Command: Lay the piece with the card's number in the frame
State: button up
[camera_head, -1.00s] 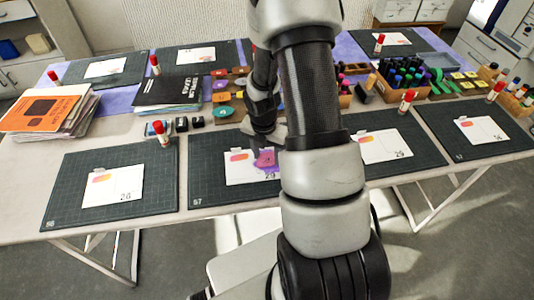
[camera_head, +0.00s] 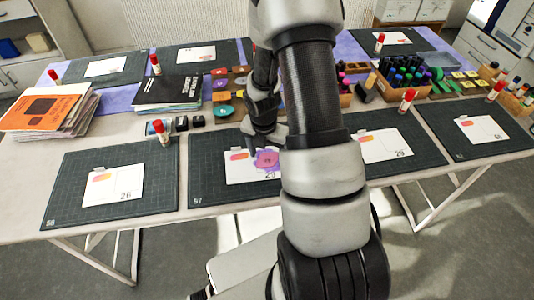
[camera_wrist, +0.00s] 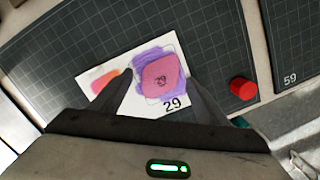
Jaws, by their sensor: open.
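A white card (camera_wrist: 97,73) printed with 29 lies on a dark green cutting mat (camera_wrist: 60,40); the card also shows in the head view (camera_head: 234,172). A pink piece (camera_wrist: 160,72) lies on a purple patch (camera_wrist: 142,58) inside the card's outlined frame, slightly tilted to the outline. Its small number is too blurred to read. My gripper (camera_wrist: 157,88) is open above the card, one finger on each side of the piece and apart from it. In the head view my gripper (camera_head: 266,141) is just above the piece, partly hidden by my arm.
A red-capped glue stick (camera_wrist: 242,88) stands on the mat, right of the card. Other mats with cards lie to the left (camera_head: 62,170) and right (camera_head: 440,118). Several coloured pieces (camera_head: 223,97) lie in dishes behind. Stacked books (camera_head: 50,110) are at far left.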

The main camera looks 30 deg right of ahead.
jog(key=shift+r, duration=0.1)
notch_tip(320, 180, up, 17)
jog(key=s+a+p, duration=0.1)
jog(key=p, duration=0.2)
jog(key=shift+s+a+p, duration=0.2)
jog(key=shift+a+p, duration=0.1)
jog(key=shift+p, duration=0.05)
